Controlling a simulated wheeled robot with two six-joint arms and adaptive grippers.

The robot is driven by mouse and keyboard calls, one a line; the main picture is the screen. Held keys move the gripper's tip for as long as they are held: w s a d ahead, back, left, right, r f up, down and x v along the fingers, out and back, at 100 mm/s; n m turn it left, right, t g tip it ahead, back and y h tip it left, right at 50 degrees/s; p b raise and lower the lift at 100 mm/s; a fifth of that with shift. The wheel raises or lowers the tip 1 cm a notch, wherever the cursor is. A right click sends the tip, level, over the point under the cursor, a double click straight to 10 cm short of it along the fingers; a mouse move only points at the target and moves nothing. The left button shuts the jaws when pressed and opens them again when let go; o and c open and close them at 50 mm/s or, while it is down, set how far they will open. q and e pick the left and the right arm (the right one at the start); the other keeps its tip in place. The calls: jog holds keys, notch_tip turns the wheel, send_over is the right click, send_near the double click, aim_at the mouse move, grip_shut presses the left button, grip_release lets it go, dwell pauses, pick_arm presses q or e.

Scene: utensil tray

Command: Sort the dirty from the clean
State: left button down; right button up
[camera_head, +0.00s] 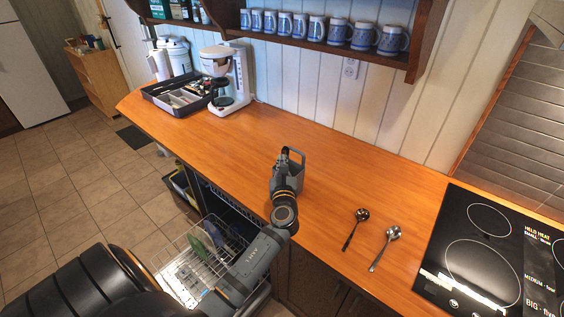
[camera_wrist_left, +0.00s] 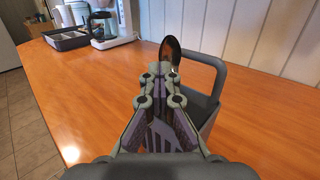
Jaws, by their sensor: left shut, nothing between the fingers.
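Two spoons lie apart on the wooden counter at the right in the head view: a darker-looking one (camera_head: 358,222) and a lighter one (camera_head: 387,245). A grey caddy with a tall handle (camera_wrist_left: 207,75) stands on the counter mid-picture; it also shows in the head view (camera_head: 297,160), partly behind my left arm. My left gripper (camera_wrist_left: 158,72) is shut and empty, right beside the caddy. A spoon bowl with brownish tones (camera_wrist_left: 171,50) stands up just beyond the fingertips; its lower part is hidden. My right gripper is not in view.
A dark utensil tray (camera_head: 150,95) with items in it sits at the far left, beside a white coffee maker (camera_head: 238,75). Below the counter is an open dishwasher rack (camera_head: 180,275) with plates. A black cooktop (camera_head: 470,260) is at the right. The counter between is largely clear.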

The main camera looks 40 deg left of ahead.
pick_arm(q)
jog(key=c, duration=1.6)
grip_release()
jog(key=v, duration=0.7)
jog(key=shift+s, duration=0.25)
jog(key=shift+d, duration=0.15)
jog(key=shift+f, duration=0.1)
